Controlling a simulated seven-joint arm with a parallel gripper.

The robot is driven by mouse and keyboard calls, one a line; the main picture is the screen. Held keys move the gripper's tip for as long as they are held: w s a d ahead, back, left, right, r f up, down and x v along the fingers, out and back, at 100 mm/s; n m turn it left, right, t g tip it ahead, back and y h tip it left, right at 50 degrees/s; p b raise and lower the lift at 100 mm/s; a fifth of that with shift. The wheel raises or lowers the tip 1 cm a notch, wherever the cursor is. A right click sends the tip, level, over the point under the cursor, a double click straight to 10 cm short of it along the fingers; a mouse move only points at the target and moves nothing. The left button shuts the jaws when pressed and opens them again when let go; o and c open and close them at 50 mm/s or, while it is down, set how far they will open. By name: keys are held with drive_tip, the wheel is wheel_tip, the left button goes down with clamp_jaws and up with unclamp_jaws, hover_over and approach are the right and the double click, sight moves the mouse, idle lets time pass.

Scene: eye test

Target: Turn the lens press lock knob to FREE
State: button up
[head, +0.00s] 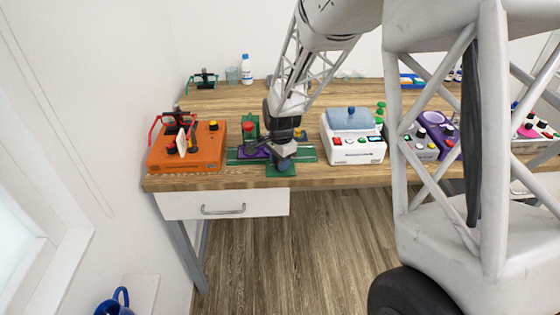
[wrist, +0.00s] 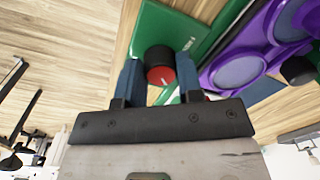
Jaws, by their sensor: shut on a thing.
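The lens press is a green device with a purple part, on the table near its front edge. In the head view its green base (head: 306,155) and purple part (head: 255,152) show around my gripper (head: 283,166). In the wrist view its green panel (wrist: 165,28) carries a dark round knob with a red part (wrist: 160,74), which I take as the lock knob. My gripper (wrist: 160,84) has its two blue fingers on either side of this knob and is shut on it. The knob is hidden in the head view. A small white mark shows on the panel, but I cannot read it.
An orange box (head: 211,145) with knobs stands left of the press. A white machine with a blue lid (head: 358,150) stands close on the right, with a purple device (head: 432,153) beyond it. A white bottle (head: 247,72) stands at the back. Bare wood lies behind the press.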

drive_tip(key=shift+n, duration=0.3)
drive_tip(key=n, duration=0.8)
drive_tip(key=shift+d+n, duration=0.1)
drive_tip(key=shift+n, duration=0.3)
drive_tip(key=n, duration=0.4)
drive_tip(key=shift+g, duration=0.3)
drive_tip(key=n, duration=0.4)
drive_tip(key=shift+d, duration=0.1)
drive_tip(key=shift+n, duration=0.4)
drive_tip(key=o, duration=0.6)
drive_tip(key=shift+o, duration=0.2)
